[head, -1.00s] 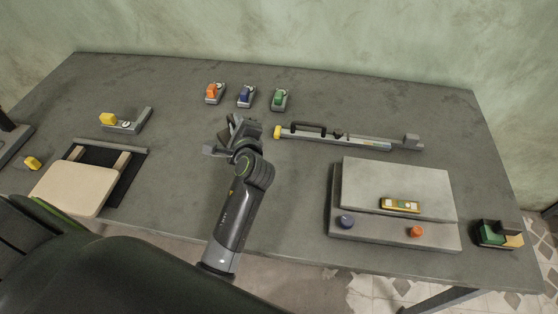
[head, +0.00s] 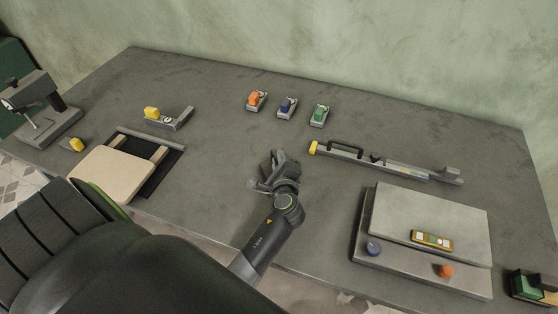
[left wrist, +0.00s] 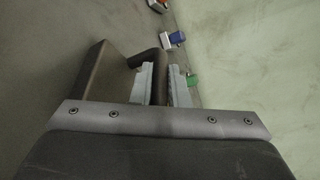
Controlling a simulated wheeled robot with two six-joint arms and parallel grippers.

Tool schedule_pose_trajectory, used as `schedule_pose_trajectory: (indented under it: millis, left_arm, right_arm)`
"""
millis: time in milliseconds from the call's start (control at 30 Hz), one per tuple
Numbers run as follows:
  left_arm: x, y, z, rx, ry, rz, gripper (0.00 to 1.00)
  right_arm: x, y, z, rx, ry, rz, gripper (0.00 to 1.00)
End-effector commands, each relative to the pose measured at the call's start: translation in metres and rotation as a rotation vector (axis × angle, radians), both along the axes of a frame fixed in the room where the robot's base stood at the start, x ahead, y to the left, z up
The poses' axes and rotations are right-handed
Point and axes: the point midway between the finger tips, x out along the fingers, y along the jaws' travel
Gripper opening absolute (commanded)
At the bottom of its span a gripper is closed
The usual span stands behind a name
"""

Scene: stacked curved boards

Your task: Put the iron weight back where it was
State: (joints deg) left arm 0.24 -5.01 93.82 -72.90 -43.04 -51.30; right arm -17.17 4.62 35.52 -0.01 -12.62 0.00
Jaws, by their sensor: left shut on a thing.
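My left gripper (head: 277,172) is above the middle of the table, its arm coming from the near side. In the left wrist view its two pale fingers (left wrist: 160,84) are shut on the handle of a dark, blocky iron weight (left wrist: 98,82). The weight's body hangs to the left of the fingers there. In the head view the gripper largely hides the weight, so I cannot make out its outline or its height above the table. My right gripper is not in view.
Orange (head: 256,99), blue (head: 287,106) and green (head: 319,114) clips stand at the back. A long bar clamp (head: 400,170) and stacked grey slabs (head: 430,212) are at right. A tan board (head: 112,175) lies at left near a stand (head: 45,115). Table around the gripper is clear.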

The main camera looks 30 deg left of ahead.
Motion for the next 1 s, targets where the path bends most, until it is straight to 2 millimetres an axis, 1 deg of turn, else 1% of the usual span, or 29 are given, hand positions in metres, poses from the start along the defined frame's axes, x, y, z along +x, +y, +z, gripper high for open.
schedule_pose_trajectory:
  millis: [33, 167, 333, 367, 500, 767, 1000]
  left_arm:
    - [0.0012, 0.0001, 0.0033, 0.003, -0.006, -0.002, 0.0]
    - [0.0012, 0.0001, 0.0037, 0.004, -0.007, -0.001, 0.0]
    - [0.0013, 0.0, -0.0002, 0.004, -0.007, -0.001, 0.0]
    - [0.0002, 0.0, -0.0023, 0.001, -0.001, 0.0, 0.17]
    - [0.0002, 0.0, -0.0018, 0.001, -0.001, 0.0, 0.35]
    - [0.0001, 0.0, -0.0016, 0.001, -0.001, 0.0, 0.36]
    - [0.0006, 0.0011, 0.0032, 0.0, -0.001, -0.001, 0.36]
  right_arm:
    - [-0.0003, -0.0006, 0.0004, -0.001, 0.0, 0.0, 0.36]
    - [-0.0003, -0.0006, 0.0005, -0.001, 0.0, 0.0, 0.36]
    - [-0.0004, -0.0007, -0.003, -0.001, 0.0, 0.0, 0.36]
    - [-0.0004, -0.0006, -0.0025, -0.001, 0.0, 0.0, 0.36]
    - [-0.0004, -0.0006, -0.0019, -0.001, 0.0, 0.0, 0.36]
    - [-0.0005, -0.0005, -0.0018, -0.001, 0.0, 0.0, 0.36]
    - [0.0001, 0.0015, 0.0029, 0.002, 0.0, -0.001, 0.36]
